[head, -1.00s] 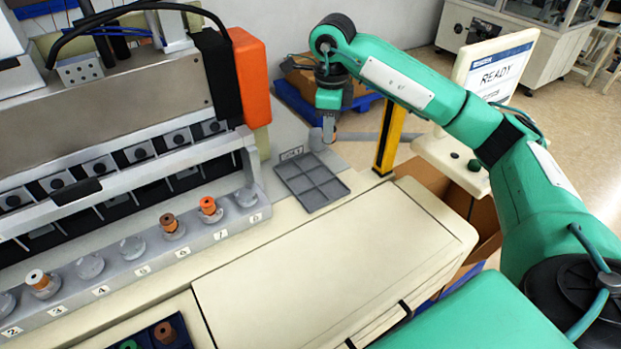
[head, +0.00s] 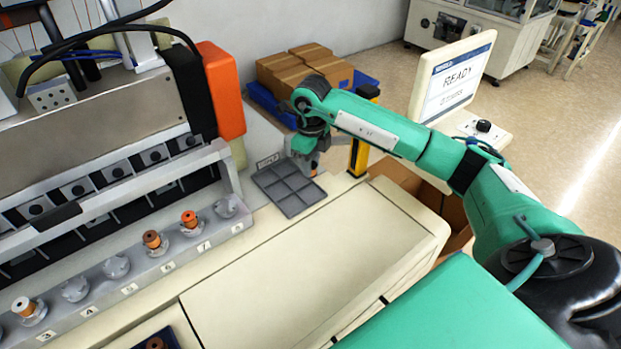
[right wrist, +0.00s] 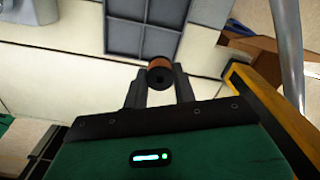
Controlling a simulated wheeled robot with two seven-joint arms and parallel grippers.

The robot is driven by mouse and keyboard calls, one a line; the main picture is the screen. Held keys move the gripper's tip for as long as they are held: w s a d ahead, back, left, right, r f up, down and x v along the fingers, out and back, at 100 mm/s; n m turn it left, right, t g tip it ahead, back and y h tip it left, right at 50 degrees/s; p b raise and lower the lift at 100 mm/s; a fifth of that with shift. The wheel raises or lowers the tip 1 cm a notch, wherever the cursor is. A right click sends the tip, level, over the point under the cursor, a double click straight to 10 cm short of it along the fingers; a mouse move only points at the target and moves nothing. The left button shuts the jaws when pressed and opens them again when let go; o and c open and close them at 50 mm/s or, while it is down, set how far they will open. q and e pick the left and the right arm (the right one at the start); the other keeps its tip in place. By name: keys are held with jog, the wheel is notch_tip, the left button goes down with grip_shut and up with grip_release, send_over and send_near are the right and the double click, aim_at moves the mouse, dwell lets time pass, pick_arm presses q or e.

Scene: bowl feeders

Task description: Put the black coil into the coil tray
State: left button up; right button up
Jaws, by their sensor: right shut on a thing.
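The coil tray (head: 290,190) is a grey tray with several square compartments, beside the machine's right end in the head view. Its grey walls also show at the top of the right wrist view (right wrist: 145,42). My right gripper (head: 312,166) is close to the tray's back right corner. In the right wrist view it is shut on a coil (right wrist: 161,77) with a dark end face, a centre hole and a copper-brown side. The held coil is apart from the tray's compartments in that view. My left gripper is not in view.
Coils stand on the numbered rail: an orange one (head: 189,219), a brown one (head: 152,240) and a white-topped one (head: 24,308). A yellow post (head: 361,150) stands right of the tray. The cream cover (head: 290,262) in front is clear.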

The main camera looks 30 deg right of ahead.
aim_at(311, 194)
notch_tip(311, 194, down, 3)
jog(key=shift+f+p, duration=0.2)
jog(key=shift+p, duration=0.15)
notch_tip(311, 194, down, 4)
jog(key=shift+r+p, duration=0.1)
jog(key=shift+p, duration=0.65)
jog(key=shift+f, duration=0.25)
jog(key=shift+f, duration=0.1)
jog(key=o, duration=0.5)
jog(key=shift+f+b, duration=0.1)
jog(key=shift+b, duration=0.2)
jog(key=o, duration=0.4)
jog(key=shift+o, duration=0.2)
